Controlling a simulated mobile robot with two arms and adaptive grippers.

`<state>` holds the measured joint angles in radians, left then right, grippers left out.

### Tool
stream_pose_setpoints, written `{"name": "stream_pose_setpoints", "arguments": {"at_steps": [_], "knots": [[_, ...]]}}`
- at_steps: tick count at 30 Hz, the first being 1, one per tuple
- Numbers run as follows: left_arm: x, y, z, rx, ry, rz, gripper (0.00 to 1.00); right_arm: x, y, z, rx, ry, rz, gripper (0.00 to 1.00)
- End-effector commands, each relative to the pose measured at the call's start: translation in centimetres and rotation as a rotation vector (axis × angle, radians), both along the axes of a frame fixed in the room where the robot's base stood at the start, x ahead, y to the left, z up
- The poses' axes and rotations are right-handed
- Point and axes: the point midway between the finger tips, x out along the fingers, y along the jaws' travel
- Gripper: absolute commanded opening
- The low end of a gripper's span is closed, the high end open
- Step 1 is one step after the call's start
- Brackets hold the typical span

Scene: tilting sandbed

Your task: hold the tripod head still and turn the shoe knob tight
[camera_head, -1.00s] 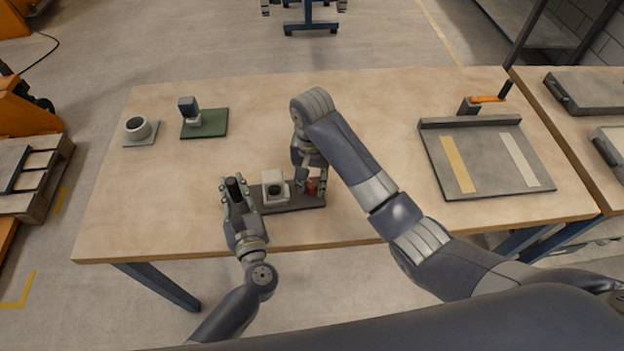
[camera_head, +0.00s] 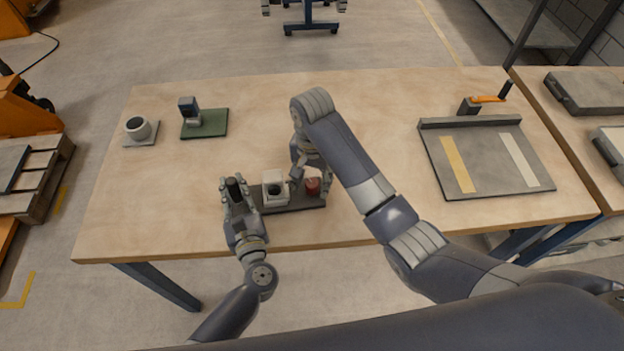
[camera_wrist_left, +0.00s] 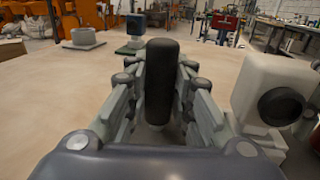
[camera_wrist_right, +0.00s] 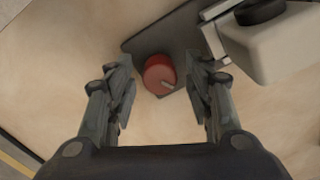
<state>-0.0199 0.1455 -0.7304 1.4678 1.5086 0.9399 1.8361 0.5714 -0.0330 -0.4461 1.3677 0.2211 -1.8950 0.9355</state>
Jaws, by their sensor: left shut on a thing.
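The tripod head is a white block (camera_head: 273,184) with a dark round face on a dark grey base plate (camera_head: 300,203). It also shows at the right of the left wrist view (camera_wrist_left: 275,95). A black upright handle (camera_head: 234,188) stands at its left. My left gripper (camera_head: 236,190) is shut on this handle, with fingers on both sides of it (camera_wrist_left: 158,85). The red shoe knob (camera_head: 312,186) sits at the plate's right end, with a pale mark on top. My right gripper (camera_wrist_right: 165,85) is open above the red knob (camera_wrist_right: 158,72), with its fingers spread apart from it on both sides.
A grey tray (camera_head: 487,188) with two strips lies at the right. The table middle behind the head is clear.

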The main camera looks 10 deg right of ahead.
Motion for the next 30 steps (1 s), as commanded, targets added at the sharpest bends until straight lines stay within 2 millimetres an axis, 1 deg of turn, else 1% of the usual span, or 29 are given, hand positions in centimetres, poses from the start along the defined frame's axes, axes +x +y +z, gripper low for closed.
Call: {"name": "stream_pose_setpoints", "arguments": {"at_steps": [8, 11, 14, 19, 23, 27, 30], "knots": [[-0.1, 0.0, -0.1, -0.001, 0.003, 0.000, 0.00, 0.0, 0.0, 0.0, 0.000, 0.001, 0.001, 0.49], [-0.1, 0.0, -0.1, -0.001, 0.003, 0.000, 0.00, 0.0, 0.0, 0.6, 0.001, 0.000, 0.001, 0.49], [-0.1, 0.0, -0.1, -0.001, 0.003, 0.000, 0.00, 0.1, 0.1, 2.0, 0.002, -0.002, 0.002, 0.49], [-0.1, 0.0, -0.1, -0.002, 0.003, 0.000, 0.00, 0.2, -0.2, 5.3, -0.005, -0.006, 0.003, 0.49], [-0.1, 0.0, -0.1, -0.002, 0.003, 0.000, 0.00, 0.4, -0.1, 6.4, -0.003, -0.012, 0.005, 0.49], [-0.1, 0.0, -0.1, -0.002, 0.003, 0.000, 0.00, 0.1, -0.3, 7.4, -0.007, -0.002, 0.001, 0.49], [0.0, 0.0, -0.1, -0.001, 0.002, 0.000, 0.00, 0.2, -0.1, 9.5, -0.002, -0.006, 0.002, 0.49]]}}
